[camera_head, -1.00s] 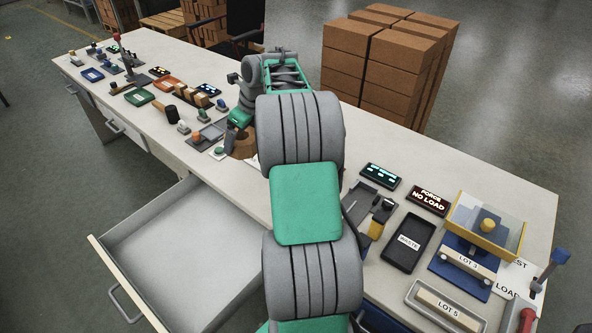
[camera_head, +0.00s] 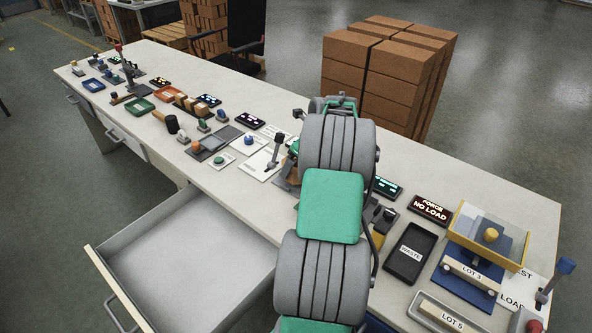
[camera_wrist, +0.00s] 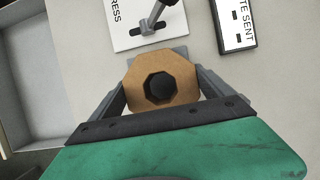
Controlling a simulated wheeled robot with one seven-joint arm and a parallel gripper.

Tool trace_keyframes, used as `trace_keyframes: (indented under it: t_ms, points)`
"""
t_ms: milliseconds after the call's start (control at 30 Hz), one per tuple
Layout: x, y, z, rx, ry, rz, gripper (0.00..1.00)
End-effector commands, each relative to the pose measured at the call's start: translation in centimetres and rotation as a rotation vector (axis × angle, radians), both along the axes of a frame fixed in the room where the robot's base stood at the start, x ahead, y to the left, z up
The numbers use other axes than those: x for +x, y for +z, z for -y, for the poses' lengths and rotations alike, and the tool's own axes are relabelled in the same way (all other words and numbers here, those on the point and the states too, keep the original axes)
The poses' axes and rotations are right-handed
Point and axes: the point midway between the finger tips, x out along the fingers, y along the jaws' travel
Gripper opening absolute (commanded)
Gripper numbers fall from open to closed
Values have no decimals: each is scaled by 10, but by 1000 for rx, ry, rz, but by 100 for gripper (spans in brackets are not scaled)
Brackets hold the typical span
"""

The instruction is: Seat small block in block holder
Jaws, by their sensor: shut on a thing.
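My gripper (camera_wrist: 160,92) is shut on a tan octagonal piece (camera_wrist: 137,84) with a dark round centre, seen from above in the wrist view. I cannot tell for sure that this is the small block. A grey plate edge (camera_wrist: 178,52) shows just beyond the piece; whether it is the block holder, and whether the piece touches it, cannot be told. In the head view my own arm hides the gripper and most of the held piece.
A lever (camera_head: 276,151) stands on a white card (camera_head: 258,166), left of my arm; the card (camera_wrist: 122,30) reads PRESS in the wrist view. The drawer (camera_head: 180,255) is open at the front.

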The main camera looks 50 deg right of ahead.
Motion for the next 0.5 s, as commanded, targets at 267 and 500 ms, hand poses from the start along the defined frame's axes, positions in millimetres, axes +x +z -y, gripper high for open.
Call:
trace_keyframes:
  t_ms: [267, 500]
  points:
    - [1, -26, -3, 3, 3, -2, 21]
    - [1, -27, -3, 5, 3, -3, 100]
